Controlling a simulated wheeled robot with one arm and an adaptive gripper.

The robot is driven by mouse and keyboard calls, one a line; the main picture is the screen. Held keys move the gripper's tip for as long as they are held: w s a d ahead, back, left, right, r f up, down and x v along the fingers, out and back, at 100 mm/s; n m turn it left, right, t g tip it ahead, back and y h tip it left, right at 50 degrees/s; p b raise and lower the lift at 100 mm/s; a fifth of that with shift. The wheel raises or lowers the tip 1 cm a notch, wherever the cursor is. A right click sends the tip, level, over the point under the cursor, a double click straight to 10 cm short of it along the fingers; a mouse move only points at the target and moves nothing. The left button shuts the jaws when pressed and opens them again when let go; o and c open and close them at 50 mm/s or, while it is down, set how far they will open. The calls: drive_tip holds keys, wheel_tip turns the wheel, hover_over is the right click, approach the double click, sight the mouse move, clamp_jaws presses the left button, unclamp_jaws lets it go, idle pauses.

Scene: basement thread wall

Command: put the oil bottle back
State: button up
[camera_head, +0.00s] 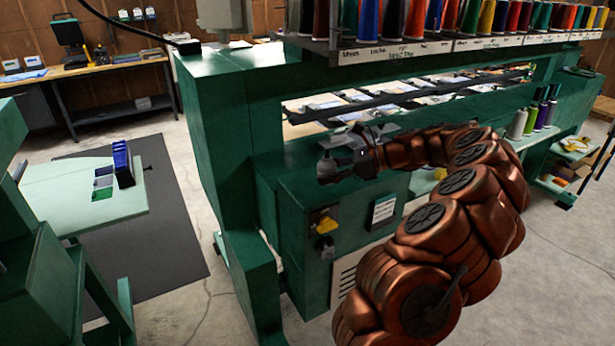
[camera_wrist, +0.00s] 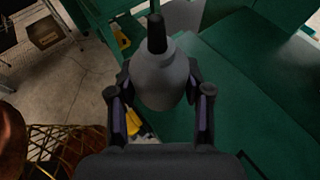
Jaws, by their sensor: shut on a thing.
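The oil bottle (camera_wrist: 160,80) is grey with a black, narrow nozzle (camera_wrist: 157,35). In the wrist view my gripper (camera_wrist: 158,92) has a finger on each side of its body and is shut on it. The nozzle points away from the wrist, toward the top of the picture. In the head view my gripper (camera_head: 345,158) is small and dark at the left end of my copper arm, in front of the green machine (camera_head: 215,130). The bottle cannot be clearly told from the gripper there.
Thread spools (camera_head: 420,18) stand on the rack above the machine. A pale green table (camera_head: 70,205) at left bears a blue box (camera_head: 123,163). Open floor lies between.

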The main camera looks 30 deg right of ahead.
sight(308, 190)
drive_tip(key=w+a, duration=0.2)
drive_tip(key=w+a+p, duration=0.1)
drive_tip(key=w, duration=0.1)
drive_tip(key=shift+w+a+f, duration=0.1)
drive_tip(key=shift+a+f, duration=0.05)
drive_tip(key=shift+f, duration=0.1)
drive_tip(key=shift+f+p, duration=0.8)
drive_tip(key=shift+f, duration=1)
drive_tip(key=o, duration=1.2)
drive_tip(key=shift+c, duration=0.2)
drive_tip(key=b+v, duration=0.3)
drive_tip(key=v, duration=0.8)
drive_tip(key=shift+b, duration=0.3)
drive_tip(key=shift+s+d+r, duration=0.3)
drive_tip(key=shift+d, duration=0.1)
